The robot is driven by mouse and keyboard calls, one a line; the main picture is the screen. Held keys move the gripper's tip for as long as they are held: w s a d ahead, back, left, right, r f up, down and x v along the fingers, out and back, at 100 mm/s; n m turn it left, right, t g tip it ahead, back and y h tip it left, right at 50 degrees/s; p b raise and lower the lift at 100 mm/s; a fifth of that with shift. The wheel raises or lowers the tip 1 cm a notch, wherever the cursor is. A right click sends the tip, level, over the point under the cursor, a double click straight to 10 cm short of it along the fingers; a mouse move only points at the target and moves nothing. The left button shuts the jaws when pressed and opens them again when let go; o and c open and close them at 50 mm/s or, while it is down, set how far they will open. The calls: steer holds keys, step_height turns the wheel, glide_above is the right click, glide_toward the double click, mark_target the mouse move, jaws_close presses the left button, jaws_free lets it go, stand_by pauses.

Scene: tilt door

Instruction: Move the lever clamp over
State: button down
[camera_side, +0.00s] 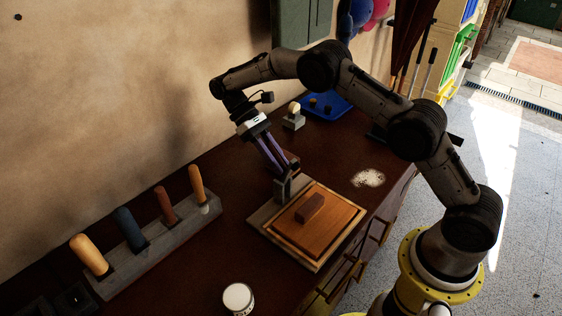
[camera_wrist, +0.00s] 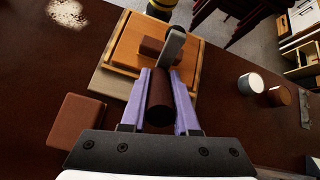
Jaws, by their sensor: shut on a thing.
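The lever clamp (camera_side: 283,188) is a grey metal part standing at the back edge of a wooden board (camera_side: 342,215). In the wrist view its grey metal lever (camera_wrist: 174,45) runs from the board to a dark brown round handle (camera_wrist: 159,104). My gripper (camera_side: 279,170) has purple fingers and reaches down to the lever from behind the board. In the wrist view my gripper (camera_wrist: 160,82) is shut on the handle, one finger on each side. A brown block (camera_side: 309,208) lies on the board. The clamp's base is partly hidden.
A grey rack (camera_side: 158,245) with several upright handles stands at left. A white-topped jar (camera_side: 238,297) stands at the front. A blue tray (camera_side: 328,105) lies behind. Another brown block (camera_wrist: 82,121) is on the table in the wrist view. White powder (camera_side: 368,178) lies right of the board.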

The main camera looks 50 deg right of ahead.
mark_target(277, 155)
steer(key=shift+w+g, duration=0.2)
steer(key=shift+g, duration=0.1)
stand_by(0.4)
steer(key=c, duration=0.7)
jaws_free()
steer(key=shift+o, duration=0.2)
steer(key=shift+r, duration=1.2)
steer(key=shift+s+r, duration=0.15)
steer(key=shift+r, duration=0.35)
steer(key=s+r, duration=0.4)
steer(key=r, duration=0.1)
steer(key=shift+s+d+r, duration=0.15)
steer(key=shift+s+d, duration=0.05)
steer(key=shift+s, duration=0.05)
steer(key=s+r, duration=0.4)
steer(key=s, duration=0.5)
steer(key=shift+d, duration=0.4)
